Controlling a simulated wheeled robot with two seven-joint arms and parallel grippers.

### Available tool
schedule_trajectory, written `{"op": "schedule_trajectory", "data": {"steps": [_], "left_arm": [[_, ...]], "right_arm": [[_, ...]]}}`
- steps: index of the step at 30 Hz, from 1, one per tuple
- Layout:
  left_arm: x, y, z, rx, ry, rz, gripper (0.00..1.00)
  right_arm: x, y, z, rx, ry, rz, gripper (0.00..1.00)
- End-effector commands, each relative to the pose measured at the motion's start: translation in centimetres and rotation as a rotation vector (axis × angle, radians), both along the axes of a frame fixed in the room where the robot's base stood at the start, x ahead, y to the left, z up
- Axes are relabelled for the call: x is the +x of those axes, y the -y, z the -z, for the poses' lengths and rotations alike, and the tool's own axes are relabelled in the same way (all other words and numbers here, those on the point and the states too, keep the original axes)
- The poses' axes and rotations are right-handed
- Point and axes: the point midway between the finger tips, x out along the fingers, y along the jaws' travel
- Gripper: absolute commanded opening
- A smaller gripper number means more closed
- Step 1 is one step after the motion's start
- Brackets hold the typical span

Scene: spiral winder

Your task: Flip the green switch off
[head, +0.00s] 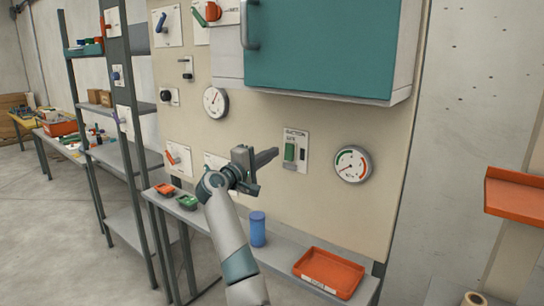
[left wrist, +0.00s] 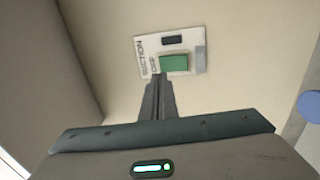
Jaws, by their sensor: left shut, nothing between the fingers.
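The green switch (head: 290,151) sits on a white plate (head: 302,143) on the beige panel, with a dark slot beside it. The plate is labelled "SUCTION" and a second word that I cannot read surely. In the left wrist view the green switch (left wrist: 173,62) is just beyond my fingertips. My left gripper (head: 272,154) is shut and empty, a little left of the switch in the head view. In the left wrist view its closed fingers (left wrist: 159,78) point at the switch's lower left edge. I cannot tell whether they touch. My right gripper is not in view.
A teal cabinet (head: 330,45) juts out above the switch. A round gauge (head: 351,164) is to its right. A shelf below holds a blue cylinder (head: 258,229), an orange tray (head: 328,272) and a green block (head: 187,202). More switches and a gauge (head: 215,102) are at left.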

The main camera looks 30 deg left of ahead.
Motion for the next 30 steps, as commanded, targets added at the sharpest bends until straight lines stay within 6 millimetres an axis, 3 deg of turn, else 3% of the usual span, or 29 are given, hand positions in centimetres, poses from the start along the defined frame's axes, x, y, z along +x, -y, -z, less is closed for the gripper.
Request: {"op": "schedule_trajectory", "data": {"steps": [8, 18, 30], "left_arm": [[-2.7, -0.3, -0.1, 0.003, 0.001, -0.002, 0.0], [-7.4, -0.7, -0.8, 0.004, 0.002, -0.001, 0.0], [-8.5, -0.7, -1.0, 0.0, 0.0, 0.0, 0.0]], "right_arm": [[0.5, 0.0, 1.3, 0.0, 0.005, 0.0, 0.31], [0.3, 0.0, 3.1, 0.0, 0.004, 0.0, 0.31], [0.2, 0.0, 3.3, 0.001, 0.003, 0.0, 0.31]]}}
